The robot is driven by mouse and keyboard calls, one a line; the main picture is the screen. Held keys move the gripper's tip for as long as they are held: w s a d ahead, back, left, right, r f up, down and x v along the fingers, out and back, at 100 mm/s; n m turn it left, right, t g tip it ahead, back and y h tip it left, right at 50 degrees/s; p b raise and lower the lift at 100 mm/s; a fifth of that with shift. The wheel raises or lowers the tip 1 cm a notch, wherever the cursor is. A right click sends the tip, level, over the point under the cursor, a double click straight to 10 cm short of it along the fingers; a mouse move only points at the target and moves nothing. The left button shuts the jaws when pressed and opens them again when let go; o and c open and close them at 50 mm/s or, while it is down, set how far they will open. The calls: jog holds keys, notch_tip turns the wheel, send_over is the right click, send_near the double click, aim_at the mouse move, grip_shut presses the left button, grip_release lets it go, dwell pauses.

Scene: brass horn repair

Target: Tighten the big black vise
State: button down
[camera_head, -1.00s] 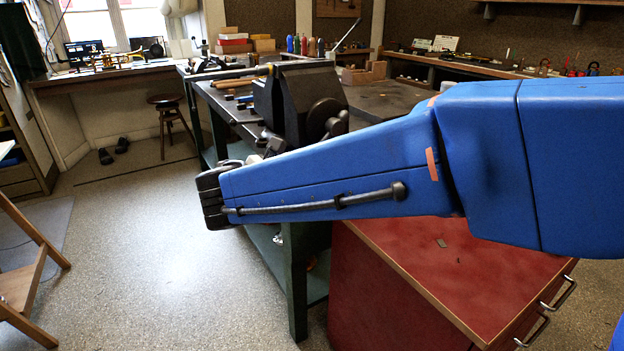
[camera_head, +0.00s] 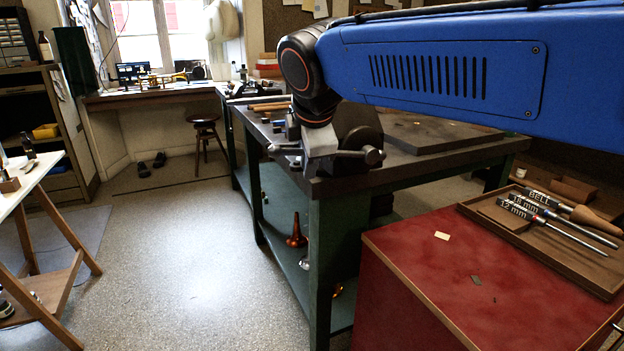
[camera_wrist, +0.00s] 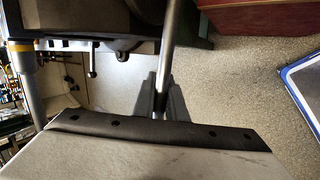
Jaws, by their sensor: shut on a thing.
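The big black vise (camera_head: 357,124) is on the near corner of the dark-topped bench, mostly hidden behind my arm and wrist. Its round dark body shows just right of my wrist. A metal bar with a rounded dark end (camera_head: 373,156) sticks out at the vise's front, beside my gripper (camera_head: 318,152). In the wrist view, my gripper (camera_wrist: 164,92) is shut on a straight metal bar (camera_wrist: 173,35), which looks like the vise handle. Dark vise parts (camera_wrist: 105,20) are at the upper left there, with a smaller ball-ended bar (camera_wrist: 92,62).
A red cabinet (camera_head: 430,285) stands right of the bench, bearing a wooden tray (camera_head: 590,268) with labelled mandrels. A white-topped table with wooden legs (camera_head: 50,195) is at the left. The speckled floor (camera_head: 200,270) between them is clear. A stool (camera_head: 205,122) stands far back.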

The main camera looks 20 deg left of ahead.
jog(key=w+d+r+m+g+y, duration=0.2)
jog(key=w+d+r+g+y, duration=0.2)
jog(key=r+g+y, duration=0.1)
jog(key=w+d+r+m+g+y, duration=0.3)
jog(key=w+r+g+y, duration=0.2)
jog(key=r, duration=0.3)
jog(key=shift+d+r+m+y, duration=0.3)
jog(key=shift+d+y, duration=0.1)
jog(key=shift+y, duration=0.1)
jog(key=shift+f, duration=0.1)
dwell(0.4)
jog(key=c, duration=1.8)
grip_release()
jog(key=shift+d, duration=0.1)
jog(key=v, duration=1.7)
jog(key=shift+d, duration=0.25)
